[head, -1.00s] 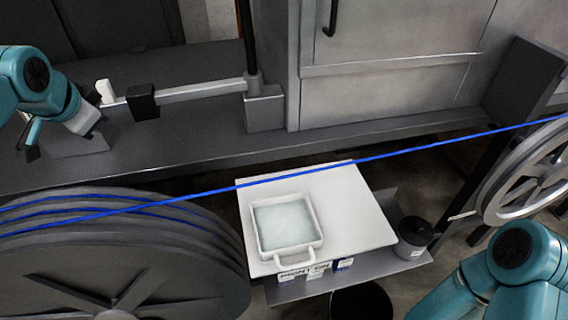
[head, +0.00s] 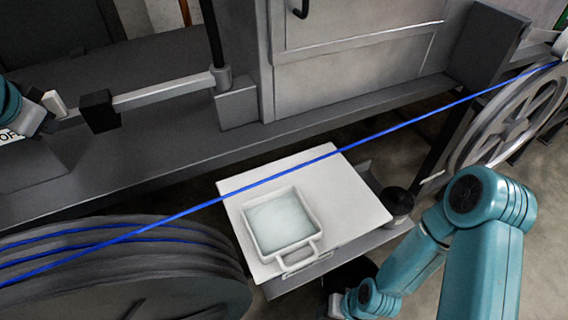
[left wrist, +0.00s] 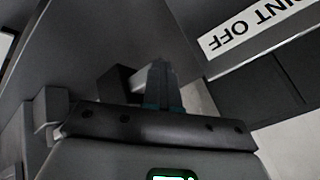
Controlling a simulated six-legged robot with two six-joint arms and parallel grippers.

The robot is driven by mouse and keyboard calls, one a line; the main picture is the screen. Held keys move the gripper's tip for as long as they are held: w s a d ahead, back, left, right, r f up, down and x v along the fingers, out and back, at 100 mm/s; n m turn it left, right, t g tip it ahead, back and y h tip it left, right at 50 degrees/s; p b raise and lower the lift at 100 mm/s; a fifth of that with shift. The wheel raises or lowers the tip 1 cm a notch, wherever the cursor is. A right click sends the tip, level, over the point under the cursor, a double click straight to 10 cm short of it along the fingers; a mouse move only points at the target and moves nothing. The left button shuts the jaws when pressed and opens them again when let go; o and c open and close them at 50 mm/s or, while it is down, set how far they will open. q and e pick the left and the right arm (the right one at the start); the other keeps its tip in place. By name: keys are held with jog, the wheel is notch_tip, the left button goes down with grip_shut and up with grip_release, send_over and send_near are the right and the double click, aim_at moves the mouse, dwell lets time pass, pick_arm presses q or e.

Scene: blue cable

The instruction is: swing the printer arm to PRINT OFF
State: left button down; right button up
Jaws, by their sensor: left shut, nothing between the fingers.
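The printer arm is a pale bar (head: 165,94) running left from a hinge on a dark post (head: 222,76). It carries a black block (head: 98,111) and a white upright peg (head: 54,102) near its left end. My left gripper (head: 42,118) is at the left edge, beside the peg; whether they touch I cannot tell. In the left wrist view its fingers (left wrist: 160,82) are shut. The PRINT OFF label (left wrist: 262,22) shows there upside down; in the head view only part of it (head: 10,135) shows. My right gripper (head: 338,304) is low, its fingers unclear.
A blue cable (head: 300,160) crosses from the dark reel (head: 120,265) to the grey wheel (head: 510,118).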

pick_arm(q)
jog(key=shift+w+a+r, duration=0.1)
jog(key=shift+w+r, duration=0.05)
jog(key=shift+w, duration=0.15)
jog(key=shift+s, duration=0.1)
dwell(0.4)
